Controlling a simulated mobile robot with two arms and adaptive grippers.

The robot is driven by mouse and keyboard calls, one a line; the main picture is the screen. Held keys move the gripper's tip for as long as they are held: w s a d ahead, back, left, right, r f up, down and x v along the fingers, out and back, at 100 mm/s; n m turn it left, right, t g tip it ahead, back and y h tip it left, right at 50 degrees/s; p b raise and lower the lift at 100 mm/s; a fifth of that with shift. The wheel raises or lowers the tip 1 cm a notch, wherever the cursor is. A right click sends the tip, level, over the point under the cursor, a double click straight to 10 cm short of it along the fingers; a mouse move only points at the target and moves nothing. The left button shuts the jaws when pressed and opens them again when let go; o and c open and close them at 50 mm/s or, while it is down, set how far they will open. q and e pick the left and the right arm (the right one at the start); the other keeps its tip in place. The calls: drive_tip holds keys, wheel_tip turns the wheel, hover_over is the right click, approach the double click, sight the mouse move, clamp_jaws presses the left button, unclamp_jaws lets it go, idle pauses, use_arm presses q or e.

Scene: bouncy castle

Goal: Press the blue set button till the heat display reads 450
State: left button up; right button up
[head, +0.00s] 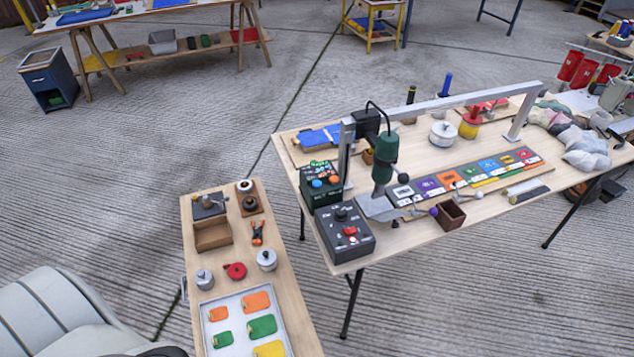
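A dark green control box (322,193) stands at the left end of the larger wooden table. Its top carries small coloured buttons, among them an orange one and what looks like a blue button (317,183). Any heat display on it is too small to read. A second, dark grey box (345,236) with a black knob and a red switch stands in front of it. A green hot-air tool (384,158) hangs from a metal frame just to the right. Neither of my grippers can be made out in the head view.
A narrow wooden bench (290,300) stands left of the larger table (420,225), with pots, a wooden box and a tray (207,330) of coloured patches. Crumpled fabric (585,150) lies at the table's right end. Open concrete floor lies around both.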

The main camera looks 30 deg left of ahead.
use_arm(q)
clamp_jaws()
idle(0.3)
drive_tip(key=shift+a, duration=0.15)
idle(1.1)
